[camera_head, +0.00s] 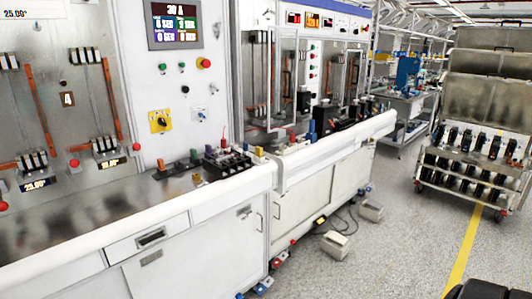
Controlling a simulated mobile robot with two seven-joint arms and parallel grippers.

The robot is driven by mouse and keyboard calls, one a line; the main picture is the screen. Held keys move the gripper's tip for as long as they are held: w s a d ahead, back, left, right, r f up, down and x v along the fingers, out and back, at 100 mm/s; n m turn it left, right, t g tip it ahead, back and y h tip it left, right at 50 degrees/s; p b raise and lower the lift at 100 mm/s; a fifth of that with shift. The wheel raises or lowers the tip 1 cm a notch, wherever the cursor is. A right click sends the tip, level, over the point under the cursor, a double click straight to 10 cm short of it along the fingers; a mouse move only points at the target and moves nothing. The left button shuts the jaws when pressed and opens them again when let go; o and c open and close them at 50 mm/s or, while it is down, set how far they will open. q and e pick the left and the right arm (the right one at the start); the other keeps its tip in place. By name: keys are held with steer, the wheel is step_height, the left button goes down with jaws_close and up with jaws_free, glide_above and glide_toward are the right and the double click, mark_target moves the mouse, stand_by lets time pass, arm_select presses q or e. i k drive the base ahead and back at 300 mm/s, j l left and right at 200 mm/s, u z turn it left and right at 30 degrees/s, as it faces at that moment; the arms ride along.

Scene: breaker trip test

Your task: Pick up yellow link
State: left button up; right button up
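A small yellow piece (259,151) stands on the front ledge of the test bench, just right of a black breaker block (228,162). It may be the yellow link, but it is too small to tell its shape. Another small yellowish piece (197,179) lies on the bench top left of the black block. Neither of my grippers shows in the head view, so nothing is seen held.
The long bench (150,215) runs from the left toward the back. A breaker cart (475,150) is at right. Grey pedals (335,245) lie on the floor; open floor spreads right of them.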

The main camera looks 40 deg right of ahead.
mark_target(258, 151)
steer(key=i+l+z, duration=0.1)
steer(key=l, duration=0.35)
steer(key=i+l+z, duration=0.15)
steer(key=i+l, duration=0.2)
steer(key=i+l+z, duration=0.1)
steer(key=i+l, duration=0.15)
steer(key=l, duration=0.3)
steer(key=i+l+z, duration=0.15)
steer(key=l, duration=0.25)
steer(key=i, duration=0.1)
